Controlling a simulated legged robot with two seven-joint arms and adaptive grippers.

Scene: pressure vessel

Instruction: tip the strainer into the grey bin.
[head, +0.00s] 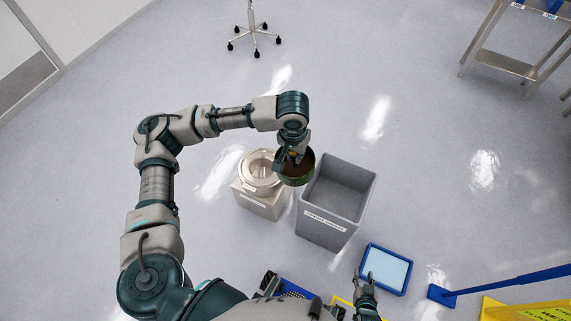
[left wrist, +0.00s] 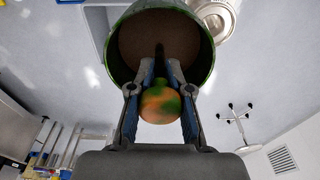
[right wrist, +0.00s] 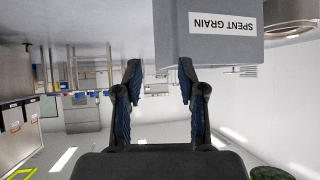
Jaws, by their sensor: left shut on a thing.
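The strainer (head: 296,178) is a round green vessel with brown contents, held in the air between the steel pot and the grey bin. My left gripper (head: 294,157) is shut on its handle; in the left wrist view an orange-green knob (left wrist: 160,103) sits between the fingers and the strainer (left wrist: 205,52) lies beyond them. The grey bin (head: 323,223) stands open on the floor to the right of the strainer; its inside looks empty. In the right wrist view the bin (right wrist: 205,45) shows a "SPENT GRAIN" label. My right gripper (right wrist: 160,75) is open and empty, below the bin in the head view.
A steel pot (head: 259,170) on a square base stands left of the bin. A blue-rimmed tray (head: 386,269) lies at the bin's lower right. A wheeled stand (head: 254,39) and a steel table (head: 505,64) are farther back. Floor to the bin's right is clear.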

